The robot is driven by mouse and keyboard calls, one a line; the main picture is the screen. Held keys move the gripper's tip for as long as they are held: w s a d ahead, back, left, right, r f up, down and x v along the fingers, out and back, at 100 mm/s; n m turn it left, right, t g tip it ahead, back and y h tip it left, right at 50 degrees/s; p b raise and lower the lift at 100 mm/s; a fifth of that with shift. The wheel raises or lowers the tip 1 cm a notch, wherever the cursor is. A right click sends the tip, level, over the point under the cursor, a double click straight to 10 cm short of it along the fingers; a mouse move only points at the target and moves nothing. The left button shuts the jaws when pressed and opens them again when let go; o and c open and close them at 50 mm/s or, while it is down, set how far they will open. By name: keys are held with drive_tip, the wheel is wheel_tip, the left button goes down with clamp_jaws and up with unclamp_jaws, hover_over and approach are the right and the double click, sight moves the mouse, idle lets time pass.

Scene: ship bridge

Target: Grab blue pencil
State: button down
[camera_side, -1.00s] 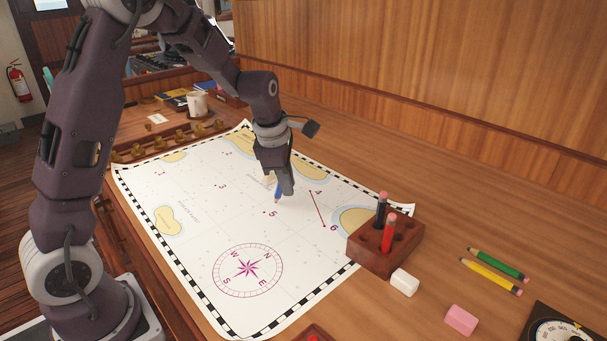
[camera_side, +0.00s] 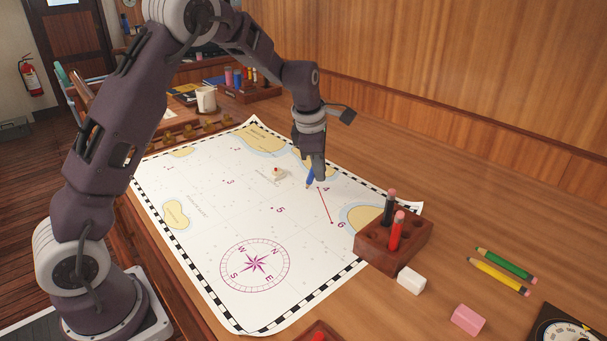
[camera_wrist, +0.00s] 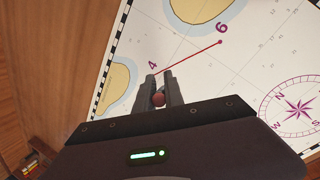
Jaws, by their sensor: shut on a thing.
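My gripper (camera_side: 314,172) is shut on the blue pencil (camera_side: 310,179), whose blue lower part shows below the fingers in the side view. The pencil points down toward the chart (camera_side: 200,215) near the number 4, at one end of a red line between 4 and 6. I cannot tell whether its tip touches the paper. In the wrist view my gripper's fingers (camera_wrist: 159,88) close around the pencil, and its round reddish end (camera_wrist: 158,99) shows between them.
A wooden holder (camera_side: 372,248) with a black and a red pencil stands at the chart's right edge. Near it lie a white eraser (camera_side: 411,280), a pink eraser (camera_side: 468,319), a green pencil (camera_side: 506,264) and a yellow pencil (camera_side: 498,277). A mug (camera_side: 206,99) stands at the back.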

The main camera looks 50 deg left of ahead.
drive_tip(key=shift+w+d, duration=0.15)
drive_tip(key=shift+w, duration=1.7)
drive_tip(key=shift+f, duration=0.7)
idle(1.2)
drive_tip(key=shift+s, duration=0.2)
idle(0.4)
drive_tip(key=shift+s, duration=0.4)
drive_tip(key=shift+s, duration=0.1)
drive_tip(key=shift+s, duration=0.45)
drive_tip(key=shift+s, duration=0.15)
drive_tip(key=shift+s, duration=0.4)
drive_tip(key=shift+s, duration=0.1)
